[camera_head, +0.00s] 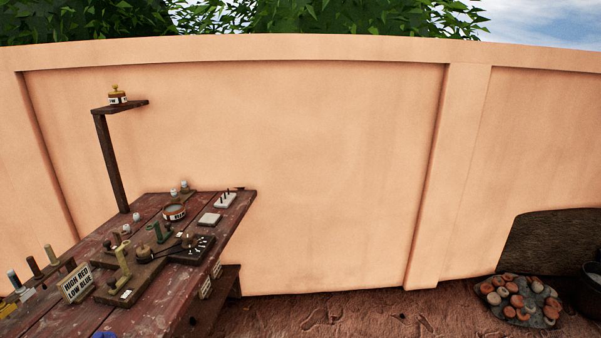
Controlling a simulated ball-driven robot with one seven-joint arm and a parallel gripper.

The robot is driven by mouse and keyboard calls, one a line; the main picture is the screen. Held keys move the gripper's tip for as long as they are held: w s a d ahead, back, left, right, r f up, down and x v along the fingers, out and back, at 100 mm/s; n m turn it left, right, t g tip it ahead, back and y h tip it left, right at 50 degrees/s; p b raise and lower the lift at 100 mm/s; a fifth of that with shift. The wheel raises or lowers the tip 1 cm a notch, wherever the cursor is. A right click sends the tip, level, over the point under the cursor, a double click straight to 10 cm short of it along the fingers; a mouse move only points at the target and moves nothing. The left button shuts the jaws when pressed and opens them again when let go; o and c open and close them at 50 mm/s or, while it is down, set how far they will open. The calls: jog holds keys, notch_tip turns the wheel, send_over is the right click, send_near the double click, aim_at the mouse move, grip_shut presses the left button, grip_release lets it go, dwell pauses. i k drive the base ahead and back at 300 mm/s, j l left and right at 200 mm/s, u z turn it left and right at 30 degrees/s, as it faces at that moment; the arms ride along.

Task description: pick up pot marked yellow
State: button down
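No pot with a mark that I can clearly read as yellow shows in the head view. A small pot (118,100) with a white band and a yellow-gold lid stands on a raised wooden shelf (130,106) at the upper left. A round, low reddish vessel (174,213) with a pale label sits on the worn wooden table (180,290); its label is too small to read. My gripper is not in view.
The table holds a "HIGH RED LOW BLUE" sign (77,283), a yellowish stand (123,268), a dark dial plate (191,249) and handled tools at left. A plastered wall (300,170) stands behind. Round pieces (520,299) lie on the ground at right; bare ground lies between.

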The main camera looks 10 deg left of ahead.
aim_at(115, 100)
jog(key=i+u, duration=0.1)
jog(key=i, duration=0.55)
jog(key=i+u, duration=0.1)
jog(key=i, duration=0.5)
jog(key=i+l+u, duration=0.1)
jog(key=i, duration=0.55)
jog(key=l, duration=0.1)
